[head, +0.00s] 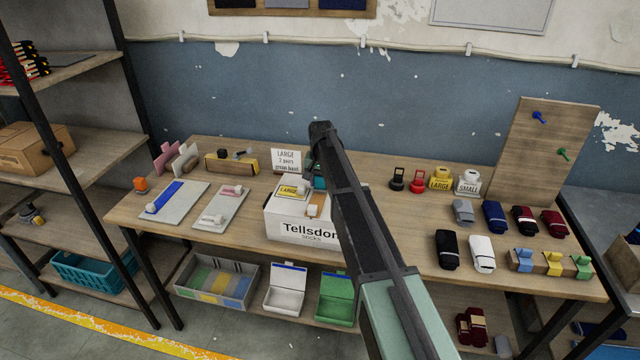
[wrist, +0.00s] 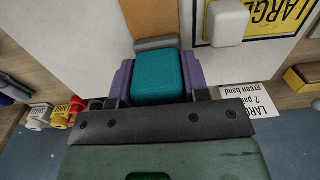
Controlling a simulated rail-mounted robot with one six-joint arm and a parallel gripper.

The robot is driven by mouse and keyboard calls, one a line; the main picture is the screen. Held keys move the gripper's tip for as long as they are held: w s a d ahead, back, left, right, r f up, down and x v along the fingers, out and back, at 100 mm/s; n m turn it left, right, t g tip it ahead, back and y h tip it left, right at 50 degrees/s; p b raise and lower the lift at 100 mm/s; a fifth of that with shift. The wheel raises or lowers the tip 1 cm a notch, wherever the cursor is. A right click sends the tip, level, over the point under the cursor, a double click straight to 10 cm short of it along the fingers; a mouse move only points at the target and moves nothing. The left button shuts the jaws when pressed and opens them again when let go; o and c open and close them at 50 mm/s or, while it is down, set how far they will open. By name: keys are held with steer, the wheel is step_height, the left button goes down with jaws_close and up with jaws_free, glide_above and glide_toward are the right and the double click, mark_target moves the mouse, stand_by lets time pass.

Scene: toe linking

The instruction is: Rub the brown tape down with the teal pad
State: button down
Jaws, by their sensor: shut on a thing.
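My gripper (wrist: 160,82) is shut on the teal pad (wrist: 159,72), with a purple finger on each side of it. The pad also shows in the head view (head: 320,182), partly hidden by my arm. It is over the top of the white Tellsdon socks box (head: 288,226). The brown tape (wrist: 150,16) lies on the box top just beyond the pad in the wrist view; it also shows in the head view (head: 315,206). I cannot tell whether the pad touches the box. A yellow LARGE label (head: 289,190) is beside the tape.
A card sign (head: 286,160) stands behind the box. Two pale boards (head: 176,204) lie to the left. Small stamps (head: 440,179) and folded socks (head: 482,253) are to the right. A pegboard (head: 540,150) stands at the back right.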

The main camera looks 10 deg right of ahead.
steer(key=shift+w+d, duration=0.45)
steer(key=shift+w, duration=0.6)
steer(key=shift+w+d, duration=0.5)
steer(key=shift+w, duration=0.6)
steer(key=shift+w+d, duration=0.45)
steer(key=shift+w, duration=0.6)
steer(key=shift+r, duration=0.1)
step_height(320, 180, up, 6)
steer(key=p, duration=0.6)
steer(key=shift+s, duration=0.1)
step_height(320, 180, up, 3)
steer(key=p, duration=0.3)
